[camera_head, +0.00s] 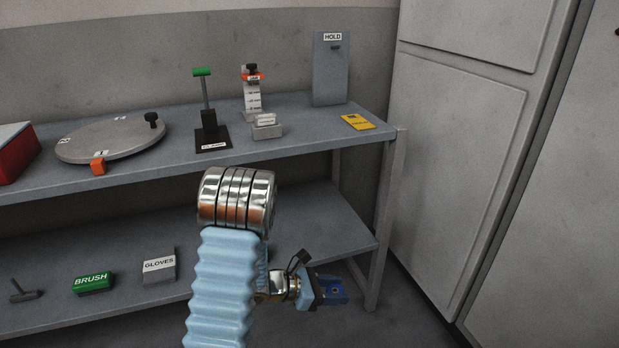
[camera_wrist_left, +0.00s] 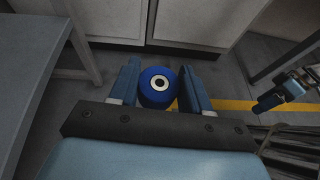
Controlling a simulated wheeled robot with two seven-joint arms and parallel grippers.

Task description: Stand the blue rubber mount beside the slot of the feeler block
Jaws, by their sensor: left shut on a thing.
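The blue rubber mount (camera_wrist_left: 158,86) is round, with a pale ring and dark hole on the end facing the left wrist view. My left gripper (camera_wrist_left: 165,85) is shut on it, a finger on either side. In the head view my left gripper (camera_head: 332,290) is low, in front of the shelf unit's right end; I cannot clearly separate the mount from the blue fingers there. A small grey block (camera_head: 267,128) with a white label, probably the feeler block, sits on the upper shelf; its slot is not clear. My right gripper (camera_wrist_left: 280,96) shows at the right of the wrist view, its opening unclear.
The upper shelf (camera_head: 300,137) also holds a round plate (camera_head: 112,140), a green-topped post (camera_head: 207,112), a white gauge stand (camera_head: 252,97), a HOLD panel (camera_head: 331,75) and a yellow tag (camera_head: 357,122). BRUSH (camera_head: 93,284) and GLOVES (camera_head: 159,267) blocks lie below. Cabinets (camera_head: 470,130) stand right.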

